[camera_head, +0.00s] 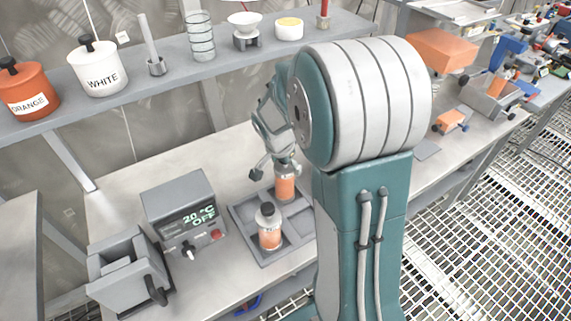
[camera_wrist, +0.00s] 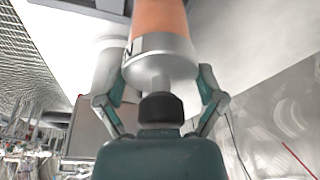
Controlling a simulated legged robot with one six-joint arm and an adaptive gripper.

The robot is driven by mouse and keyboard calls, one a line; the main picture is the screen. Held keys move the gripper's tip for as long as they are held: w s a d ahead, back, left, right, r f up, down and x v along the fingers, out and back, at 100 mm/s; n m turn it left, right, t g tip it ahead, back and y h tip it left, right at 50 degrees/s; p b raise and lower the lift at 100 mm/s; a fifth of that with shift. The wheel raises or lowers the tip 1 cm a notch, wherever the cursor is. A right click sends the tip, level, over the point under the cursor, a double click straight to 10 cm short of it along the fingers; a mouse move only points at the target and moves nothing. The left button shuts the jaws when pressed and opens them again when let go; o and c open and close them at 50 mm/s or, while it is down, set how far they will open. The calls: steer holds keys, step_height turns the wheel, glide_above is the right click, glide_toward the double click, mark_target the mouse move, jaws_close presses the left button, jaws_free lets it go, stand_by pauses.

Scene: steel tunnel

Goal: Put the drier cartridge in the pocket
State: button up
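One drier cartridge (camera_head: 285,187), orange with a clear and grey top, is upright at the back of the grey tray (camera_head: 245,222) in the head view. I cannot tell whether its base touches the tray. My gripper (camera_head: 283,168) comes down on it from above. In the wrist view the cartridge's grey collar (camera_wrist: 160,55) and black knob (camera_wrist: 161,107) lie between my two fingers (camera_wrist: 160,80), which appear closed on the collar. The fingertips are partly hidden. A second orange cartridge (camera_head: 270,236) stands upright in the tray's front part, apart from my gripper.
A grey control box (camera_head: 180,205) reading 20 °C OFF and a grey block with a dark handle (camera_head: 128,272) stand left of the tray. A shelf (camera_head: 140,85) above holds orange and white jars and glassware. My arm hides the bench's middle right.

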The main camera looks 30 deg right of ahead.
steer(key=shift+a, duration=0.15)
steer(key=shift+a+r, duration=0.1)
steer(key=shift+r, duration=0.25)
steer(key=v, duration=1)
steer(key=s+a+r+n+t+y, duration=0.1)
steer(key=s+a+r+n+t, duration=0.1)
steer(key=s+a+n, duration=0.3)
steer(key=s+a+r+n+t+y, duration=0.2)
steer(key=s+a+r+n, duration=0.2)
steer(key=s+n, duration=0.4)
steer(key=s+a, duration=0.1)
steer(key=s, duration=0.4)
steer(key=shift+r, duration=0.35)
